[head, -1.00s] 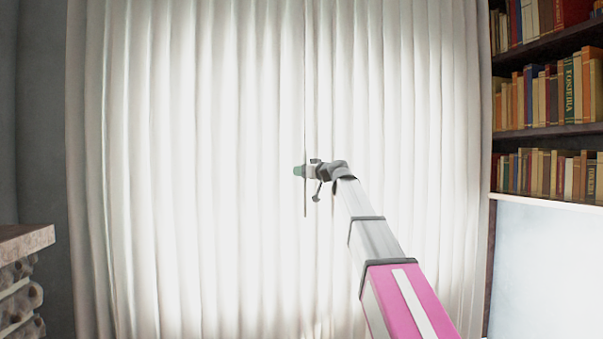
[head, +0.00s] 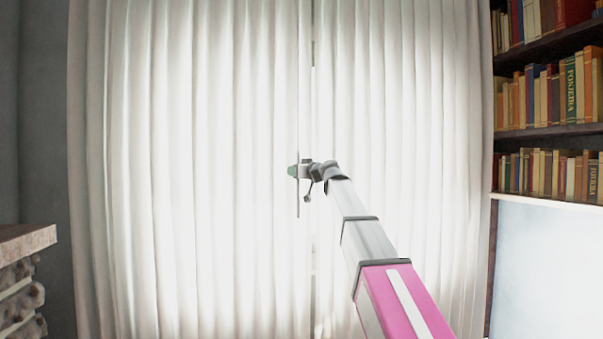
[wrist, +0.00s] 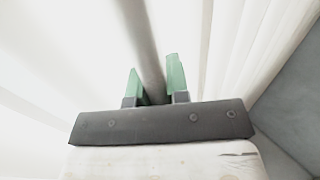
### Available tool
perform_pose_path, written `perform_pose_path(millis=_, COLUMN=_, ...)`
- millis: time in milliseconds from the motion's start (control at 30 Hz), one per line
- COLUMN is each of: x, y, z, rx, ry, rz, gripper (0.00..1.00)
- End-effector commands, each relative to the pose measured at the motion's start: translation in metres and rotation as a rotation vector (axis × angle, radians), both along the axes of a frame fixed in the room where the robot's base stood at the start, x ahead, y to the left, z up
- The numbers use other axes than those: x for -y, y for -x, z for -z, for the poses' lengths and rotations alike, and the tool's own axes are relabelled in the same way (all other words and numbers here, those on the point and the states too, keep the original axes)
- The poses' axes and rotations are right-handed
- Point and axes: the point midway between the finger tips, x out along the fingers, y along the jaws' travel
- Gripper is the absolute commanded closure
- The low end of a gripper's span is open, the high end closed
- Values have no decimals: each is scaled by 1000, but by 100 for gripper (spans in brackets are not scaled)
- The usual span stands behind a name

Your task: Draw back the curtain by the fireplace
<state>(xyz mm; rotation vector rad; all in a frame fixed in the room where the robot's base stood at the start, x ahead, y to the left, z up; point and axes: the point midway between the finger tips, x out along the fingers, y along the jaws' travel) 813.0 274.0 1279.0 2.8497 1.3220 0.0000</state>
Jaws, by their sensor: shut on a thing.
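The white curtain hangs in two pleated panels, a left panel (head: 200,180) and a right panel (head: 410,130), with a narrow gap between them near the middle. A thin grey rod (head: 298,206) hangs upright at the inner edge of the left panel. My gripper (head: 293,171) is at this rod in the head view. In the wrist view the rod (wrist: 148,50) passes between the green fingers of my gripper (wrist: 155,85), which is shut on it. The rod's upper part is hard to make out against the bright cloth.
A stone-like structure with a flat ledge (head: 25,238), perhaps the fireplace, stands at the lower left. A bookcase with rows of books (head: 550,95) is at the right. A grey wall (head: 40,130) lies left of the curtain. The space before the curtain looks clear.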

Motion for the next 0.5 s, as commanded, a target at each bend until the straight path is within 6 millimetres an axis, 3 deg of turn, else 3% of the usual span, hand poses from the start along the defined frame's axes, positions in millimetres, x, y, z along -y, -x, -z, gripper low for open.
perform_pose_path(millis=500, x=-170, y=49, z=-1, rx=0, ry=0, rz=-5, gripper=100)
